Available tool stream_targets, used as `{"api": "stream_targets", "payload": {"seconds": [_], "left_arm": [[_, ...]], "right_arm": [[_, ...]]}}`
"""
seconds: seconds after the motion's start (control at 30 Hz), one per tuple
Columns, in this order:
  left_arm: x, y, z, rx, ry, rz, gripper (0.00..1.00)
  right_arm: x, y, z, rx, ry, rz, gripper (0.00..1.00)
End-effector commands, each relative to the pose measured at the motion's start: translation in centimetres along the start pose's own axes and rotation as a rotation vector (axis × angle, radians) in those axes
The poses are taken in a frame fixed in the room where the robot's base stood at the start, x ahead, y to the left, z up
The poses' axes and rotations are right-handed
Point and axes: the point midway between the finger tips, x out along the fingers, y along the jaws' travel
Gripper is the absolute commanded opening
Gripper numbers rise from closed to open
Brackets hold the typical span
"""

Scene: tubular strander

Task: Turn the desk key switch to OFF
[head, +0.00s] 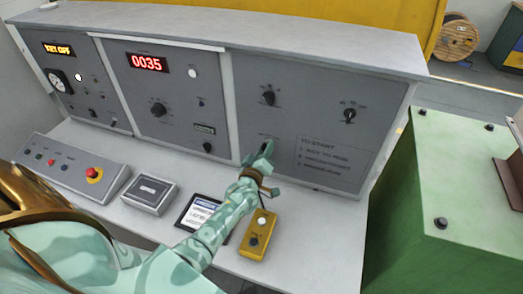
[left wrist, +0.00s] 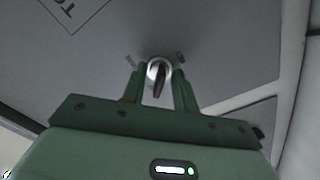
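The key switch (left wrist: 158,72) shows in the left wrist view as a bright round collar with a dark key in it. My left gripper (left wrist: 158,84) has its fingers apart on either side of the key, with a gap visible on both sides. In the head view my left gripper (head: 264,150) is at the lower left of the right desk panel (head: 310,85) and hides the switch. The left display (head: 58,49) appears to read "KEY OFF". My right gripper is not in view.
Two dark knobs (head: 269,97) (head: 349,115) sit above on the same panel. A yellow box (head: 258,236), a tablet (head: 199,213), a grey box (head: 149,194) and a button box with a red button (head: 93,173) lie on the desk. A green machine (head: 440,190) stands at right.

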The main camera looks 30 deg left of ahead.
Motion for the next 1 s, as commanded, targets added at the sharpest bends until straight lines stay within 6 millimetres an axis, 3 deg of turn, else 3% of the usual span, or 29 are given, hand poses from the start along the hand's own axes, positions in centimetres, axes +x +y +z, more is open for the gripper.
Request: {"api": "stream_targets", "payload": {"seconds": [0.17, 0.6, 0.8, 1.0], "left_arm": [[-2.6, 0.1, 0.0, -0.001, -0.002, -0.002, 0.29], [-13.7, 0.0, 0.1, -0.001, -0.003, -0.002, 0.29], [-15.9, 0.0, 0.1, 0.0, -0.002, -0.001, 0.29], [-16.2, 0.0, 0.1, 0.0, -0.002, -0.001, 0.29]], "right_arm": [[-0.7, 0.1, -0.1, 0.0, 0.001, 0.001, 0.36], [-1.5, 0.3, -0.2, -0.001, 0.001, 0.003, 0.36], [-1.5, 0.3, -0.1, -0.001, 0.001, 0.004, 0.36], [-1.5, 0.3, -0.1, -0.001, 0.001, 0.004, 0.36]]}}
